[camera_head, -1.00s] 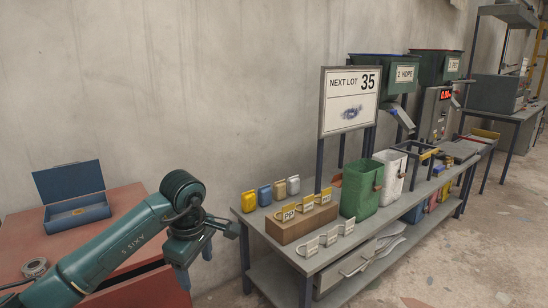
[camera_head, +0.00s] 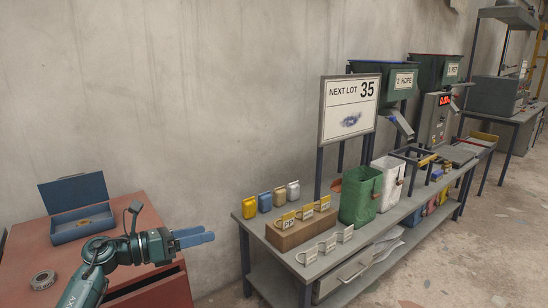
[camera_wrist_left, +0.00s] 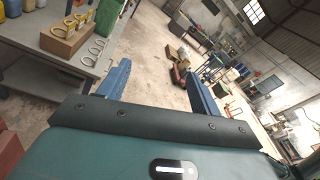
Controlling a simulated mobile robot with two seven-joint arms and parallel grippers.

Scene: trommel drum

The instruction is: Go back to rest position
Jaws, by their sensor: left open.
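My left gripper (camera_head: 208,238) is in the head view at the lower left, pointing right, in the gap between the red cabinet and the grey bench. In the left wrist view its two blue fingers (camera_wrist_left: 160,88) stand wide apart with nothing between them. The gripper is open and empty and touches nothing that I can see. My right gripper is not in any view.
A red cabinet (camera_head: 150,290) carries an open blue box (camera_head: 84,229) and a tape roll (camera_head: 42,281). The grey bench (camera_head: 330,262) holds pouches, tags on a wooden block (camera_head: 300,229), a green bag (camera_head: 360,195) and a white bag (camera_head: 388,182). Floor (camera_head: 450,265) right of the bench is mostly clear.

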